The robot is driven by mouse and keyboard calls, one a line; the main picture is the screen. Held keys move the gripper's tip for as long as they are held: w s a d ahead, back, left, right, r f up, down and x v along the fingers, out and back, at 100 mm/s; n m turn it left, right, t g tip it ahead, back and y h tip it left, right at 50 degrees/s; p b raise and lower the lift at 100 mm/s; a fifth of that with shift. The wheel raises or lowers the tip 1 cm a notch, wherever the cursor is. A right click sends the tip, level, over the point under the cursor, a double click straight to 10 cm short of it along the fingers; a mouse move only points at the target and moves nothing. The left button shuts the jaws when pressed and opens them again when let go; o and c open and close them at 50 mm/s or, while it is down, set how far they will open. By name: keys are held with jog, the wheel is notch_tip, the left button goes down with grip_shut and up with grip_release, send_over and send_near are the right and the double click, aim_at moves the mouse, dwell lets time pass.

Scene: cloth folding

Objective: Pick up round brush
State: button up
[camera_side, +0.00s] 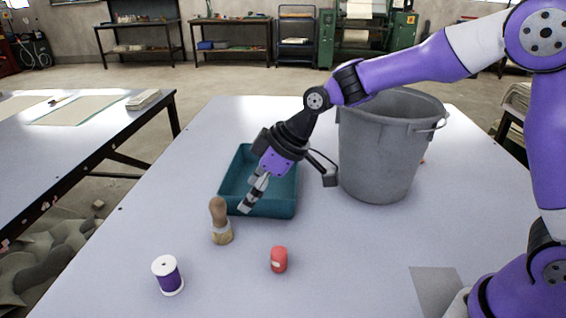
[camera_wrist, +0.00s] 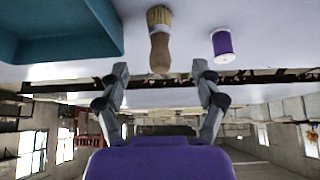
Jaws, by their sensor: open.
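The round brush (camera_side: 220,222) stands upright on the table, bristles down, with a brown wooden handle on top. My gripper (camera_side: 245,207) is open and empty, just right of the brush handle in the side view and tilted down to the left. In the wrist view the brush (camera_wrist: 159,38) appears upside down, its handle pointing toward the space between the two spread fingers of my gripper (camera_wrist: 160,72). The fingers look apart from the brush.
A teal tray (camera_side: 228,202) lies behind the brush, and a grey bucket (camera_side: 375,155) stands behind right. A purple thread spool (camera_side: 168,275) is at front left, a red object (camera_side: 279,259) at front right.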

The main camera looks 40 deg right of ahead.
aim_at(221, 224)
jog(key=x, duration=0.6)
jog(key=shift+w+a, duration=0.1)
jog(key=shift+a, duration=0.15)
jog(key=x, duration=0.5)
jog(key=shift+w+a+f, duration=0.15)
jog(key=shift+w, duration=0.3)
grip_shut()
